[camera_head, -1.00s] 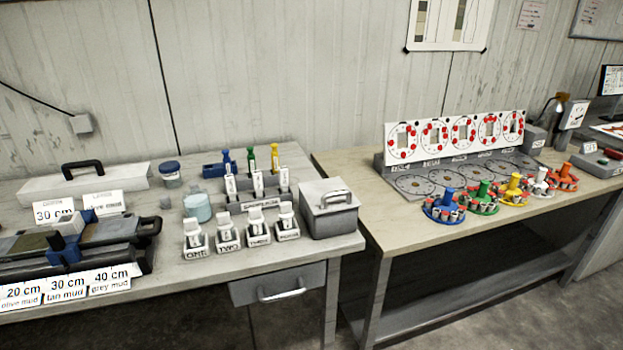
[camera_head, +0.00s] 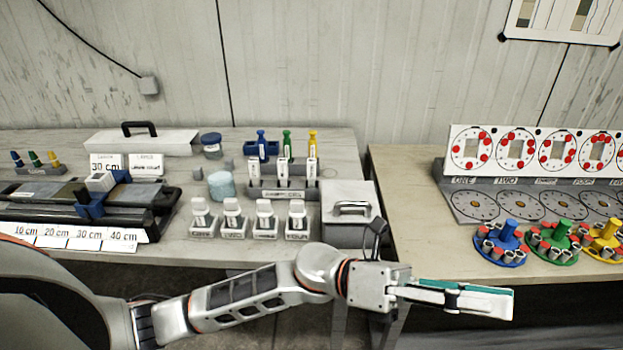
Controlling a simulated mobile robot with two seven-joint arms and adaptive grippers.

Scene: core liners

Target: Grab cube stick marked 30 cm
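A row of white labels (camera_head: 80,237) along the front of the core tray reads 10 cm, 20 cm, 30 cm (camera_head: 88,236) and 40 cm. A white card reading 30 cm (camera_head: 105,164) stands behind the tray. A blue holder (camera_head: 88,208) with a pale cube-shaped block (camera_head: 100,182) sits across the tray. I cannot tell which piece is the cube stick marked 30 cm. My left gripper (camera_head: 508,300) is far right of the tray, pointing right in front of the benches, with teal on its finger. Nothing shows held; its opening is unclear. My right gripper is out of view.
Four-slot-like white bottles (camera_head: 232,218), a rack of vials (camera_head: 284,190) and a grey lidded box (camera_head: 348,212) stand right of the tray. A light blue tub (camera_head: 221,186) is nearer it. The right bench (camera_head: 405,200) holds coloured carousels (camera_head: 500,243).

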